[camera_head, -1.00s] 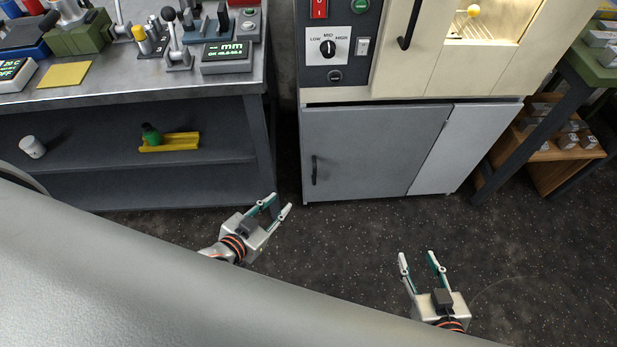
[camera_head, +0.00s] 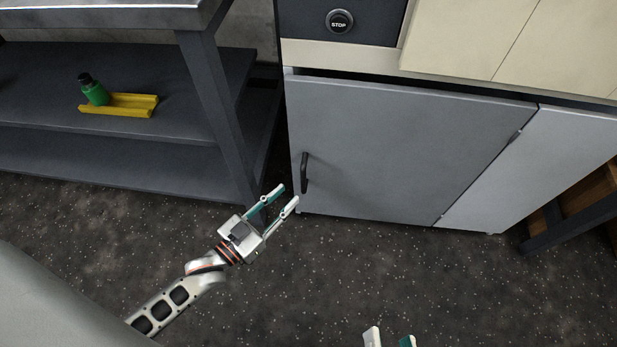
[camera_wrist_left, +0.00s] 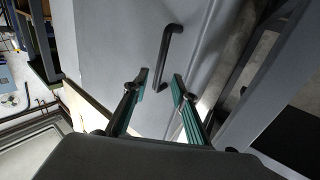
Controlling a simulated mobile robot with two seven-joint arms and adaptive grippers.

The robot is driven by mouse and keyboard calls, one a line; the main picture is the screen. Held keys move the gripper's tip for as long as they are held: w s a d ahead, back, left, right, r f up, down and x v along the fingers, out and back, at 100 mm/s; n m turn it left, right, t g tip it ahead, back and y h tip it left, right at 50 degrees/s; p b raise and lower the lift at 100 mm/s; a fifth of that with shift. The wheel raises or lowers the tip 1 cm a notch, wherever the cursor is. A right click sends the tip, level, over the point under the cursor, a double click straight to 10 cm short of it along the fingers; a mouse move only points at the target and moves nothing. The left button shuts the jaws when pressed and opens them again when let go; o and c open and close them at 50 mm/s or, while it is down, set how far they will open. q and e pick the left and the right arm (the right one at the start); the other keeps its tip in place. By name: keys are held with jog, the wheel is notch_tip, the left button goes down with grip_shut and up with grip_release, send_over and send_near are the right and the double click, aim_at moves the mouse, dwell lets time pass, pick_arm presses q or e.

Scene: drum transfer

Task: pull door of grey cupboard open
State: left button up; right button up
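The grey cupboard door (camera_head: 400,145) is shut under the cream machine. Its dark bar handle (camera_head: 305,173) is upright at the door's left edge. My left gripper (camera_head: 281,197) is open and empty, just left of and below the handle in the head view. In the left wrist view, the handle (camera_wrist_left: 167,58) stands ahead of the two open fingers (camera_wrist_left: 161,88), with its lower end close to the fingertips; no contact is visible. My right gripper (camera_head: 391,340) shows only its two spread fingertips at the bottom edge, apart from the cupboard.
A dark metal bench (camera_head: 215,100) stands left of the cupboard, its leg near my left gripper. A green bottle (camera_head: 94,91) and a yellow tray (camera_head: 130,105) are on its shelf. A fixed grey panel (camera_head: 545,170) is right of the door. The speckled floor in front is clear.

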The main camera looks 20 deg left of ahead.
aim_at(302, 182)
pick_arm(q)
jog(key=b+x, duration=0.1)
jog(key=x, duration=0.5)
jog(key=shift+w+d, duration=0.1)
jog(key=shift+w, duration=0.25)
jog(key=shift+w+d+r, duration=0.1)
jog(key=shift+w+d, duration=0.05)
jog(key=shift+w, duration=0.4)
pick_arm(e)
jog(key=shift+s+a+m, duration=0.15)
jog(key=shift+a+m, duration=0.55)
jog(key=shift+m, duration=0.5)
pick_arm(q)
grip_shut()
